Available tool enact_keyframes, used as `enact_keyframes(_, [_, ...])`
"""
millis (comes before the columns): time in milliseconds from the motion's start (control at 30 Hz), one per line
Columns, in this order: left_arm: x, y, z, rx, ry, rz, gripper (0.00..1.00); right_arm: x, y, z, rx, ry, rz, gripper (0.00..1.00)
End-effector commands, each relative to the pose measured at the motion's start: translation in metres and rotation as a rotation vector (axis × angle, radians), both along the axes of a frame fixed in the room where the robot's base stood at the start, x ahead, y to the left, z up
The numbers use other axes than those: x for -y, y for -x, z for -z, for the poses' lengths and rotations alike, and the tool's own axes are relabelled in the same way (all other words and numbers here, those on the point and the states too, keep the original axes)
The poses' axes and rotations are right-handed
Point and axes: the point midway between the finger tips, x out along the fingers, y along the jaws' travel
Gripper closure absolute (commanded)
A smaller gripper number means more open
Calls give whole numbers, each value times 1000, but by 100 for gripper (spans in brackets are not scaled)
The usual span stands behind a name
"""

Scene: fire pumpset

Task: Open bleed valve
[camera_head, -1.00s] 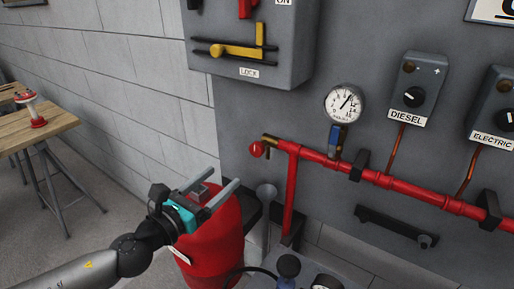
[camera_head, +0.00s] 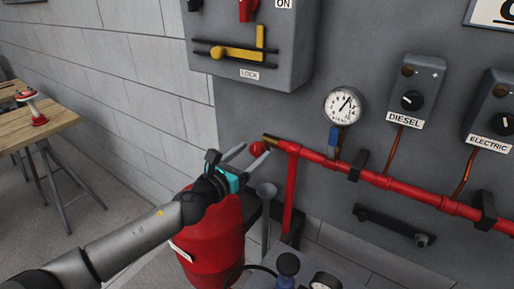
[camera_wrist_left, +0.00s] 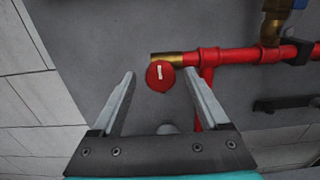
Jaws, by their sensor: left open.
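The bleed valve has a round red knob (camera_head: 257,148) with a white mark, at the brass left end (camera_head: 270,140) of the red pipe. My left gripper (camera_head: 247,154) is open, its two fingers pointing at the knob. In the left wrist view the knob (camera_wrist_left: 160,75) shows between and slightly beyond the tips of the left gripper (camera_wrist_left: 158,78), and the fingers appear apart from it. The white mark stands about upright there. My right gripper is in neither view.
The red pipe (camera_head: 400,187) runs right along the grey panel, with a pressure gauge (camera_head: 343,105) and blue-handled valve (camera_head: 334,136) above it. A red cylinder (camera_head: 212,245) stands below my left gripper. A grey box (camera_head: 250,75) hangs above. A wooden table (camera_head: 50,122) is at left.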

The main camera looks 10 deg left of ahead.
Motion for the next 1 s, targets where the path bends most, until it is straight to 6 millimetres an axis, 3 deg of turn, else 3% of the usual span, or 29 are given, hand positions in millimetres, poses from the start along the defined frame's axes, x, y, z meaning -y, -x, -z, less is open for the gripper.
enact_keyframes(233, [10, -22, 0, 1, 1, 1, 22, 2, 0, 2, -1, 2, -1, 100])
enact_keyframes(633, [11, -26, 0, 0, 1, 1, 22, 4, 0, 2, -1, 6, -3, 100])
enact_keyframes(1000, [11, -26, 0, 0, 0, 1, 64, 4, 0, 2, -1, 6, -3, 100])
